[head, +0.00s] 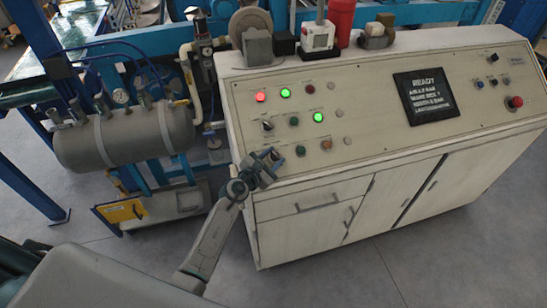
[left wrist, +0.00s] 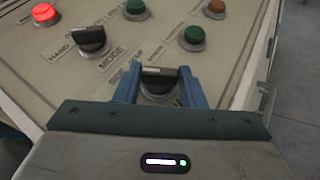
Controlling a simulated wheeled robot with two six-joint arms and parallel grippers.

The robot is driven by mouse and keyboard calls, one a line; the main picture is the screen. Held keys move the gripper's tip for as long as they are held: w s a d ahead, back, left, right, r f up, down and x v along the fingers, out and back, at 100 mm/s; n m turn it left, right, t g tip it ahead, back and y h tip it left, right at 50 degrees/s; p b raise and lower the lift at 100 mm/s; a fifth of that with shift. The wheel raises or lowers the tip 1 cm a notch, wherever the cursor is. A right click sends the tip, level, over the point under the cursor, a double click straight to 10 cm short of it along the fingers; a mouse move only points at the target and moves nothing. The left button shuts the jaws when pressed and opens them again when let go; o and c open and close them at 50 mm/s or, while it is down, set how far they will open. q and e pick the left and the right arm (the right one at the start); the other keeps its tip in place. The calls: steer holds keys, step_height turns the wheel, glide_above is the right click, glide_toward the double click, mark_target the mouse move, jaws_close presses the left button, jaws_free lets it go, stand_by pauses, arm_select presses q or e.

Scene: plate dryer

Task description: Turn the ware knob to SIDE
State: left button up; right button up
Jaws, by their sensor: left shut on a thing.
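My left gripper (head: 271,160) is at the front left of the control panel (head: 360,115). In the left wrist view its two blue fingers (left wrist: 158,88) are shut on a black knob (left wrist: 159,78), one finger on each side. This is likely the ware knob. Its label is mostly hidden by the fingers and cannot be read. A light edge runs across the top of the knob. In the head view the gripper covers the knob. My right gripper is not in view.
A second black knob (left wrist: 90,40), labelled MODE and HAND, sits just up and left of the held one. Green buttons (left wrist: 193,37) are close by. A dark screen (head: 426,95) showing READY and a red mushroom button (head: 515,102) are further right.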

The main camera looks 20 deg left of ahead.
arm_select(q)
steer(key=shift+a+m+g+h, duration=0.1)
steer(key=shift+m+g+h, duration=0.6)
steer(key=shift+m, duration=0.3)
steer(key=o, duration=1)
steer(key=shift+w, duration=0.1)
steer(key=b+v, duration=0.2)
steer(key=v, duration=0.7)
steer(key=shift+a+b, duration=0.3)
steer(key=shift+s+a+r, duration=0.15)
steer(key=shift+s+a, duration=0.05)
steer(key=shift+s, duration=0.5)
